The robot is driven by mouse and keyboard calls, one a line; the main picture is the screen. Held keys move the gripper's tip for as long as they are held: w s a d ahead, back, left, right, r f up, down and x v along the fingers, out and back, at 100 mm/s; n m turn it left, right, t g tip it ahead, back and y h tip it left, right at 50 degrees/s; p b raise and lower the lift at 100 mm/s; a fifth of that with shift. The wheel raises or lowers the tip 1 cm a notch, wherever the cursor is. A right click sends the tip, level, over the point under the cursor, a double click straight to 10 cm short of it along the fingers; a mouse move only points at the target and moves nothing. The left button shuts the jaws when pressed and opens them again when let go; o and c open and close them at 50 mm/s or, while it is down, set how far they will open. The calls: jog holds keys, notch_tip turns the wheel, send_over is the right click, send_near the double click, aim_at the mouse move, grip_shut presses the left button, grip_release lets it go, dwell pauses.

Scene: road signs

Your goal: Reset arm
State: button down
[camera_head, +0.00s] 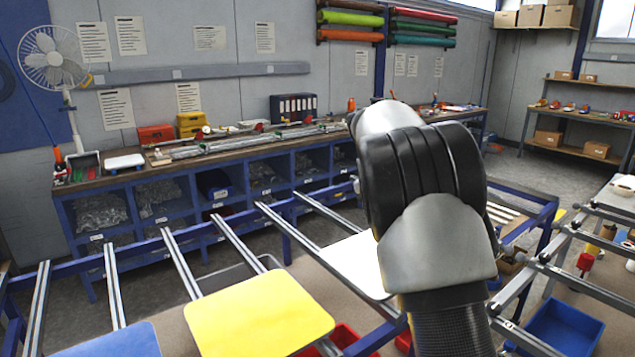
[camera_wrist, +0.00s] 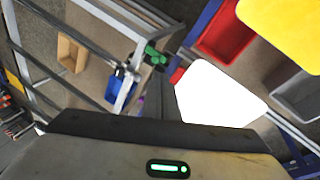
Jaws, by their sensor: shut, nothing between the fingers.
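My arm rises in front of the head camera at the right of centre, with its bent links in view; my gripper is hidden there behind the arm. In the wrist view my gripper (camera_wrist: 155,130) shows as a dark edge and a grey body with a green light along the bottom. It is shut and holds nothing. A white sign plate (camera_head: 350,262) lies on the rails beside my arm; it also shows in the wrist view (camera_wrist: 218,93), apart from the gripper. A yellow sign plate (camera_head: 262,315) and a blue sign plate (camera_head: 115,342) lie to its left.
Metal rails on a blue frame (camera_head: 140,243) run across the front. A red bin (camera_wrist: 225,32) and a grey bin (camera_wrist: 298,97) sit below the plates. A blue bin (camera_head: 560,328) stands at the right. A workbench (camera_head: 130,180) with cubbies lines the back wall.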

jog(key=s+a+r+n+t+y+p, duration=0.1)
jog(key=s+r+n+t+y, duration=0.1)
jog(key=s+r, duration=0.45)
jog(key=s+a+r+n+t+y+p, duration=0.1)
jog(key=s+a+r, duration=0.15)
jog(key=s, duration=0.65)
jog(key=s+a+f+n+t, duration=0.1)
jog(key=s+n, duration=0.1)
jog(key=s, duration=0.6)
jog(key=s+a+f+n+t+p, duration=0.1)
jog(key=s+a+n+t, duration=0.1)
jog(key=s, duration=0.5)
jog(key=shift+s+a+f+y, duration=0.15)
jog(key=shift+s+f+y, duration=0.2)
jog(key=shift+y, duration=0.05)
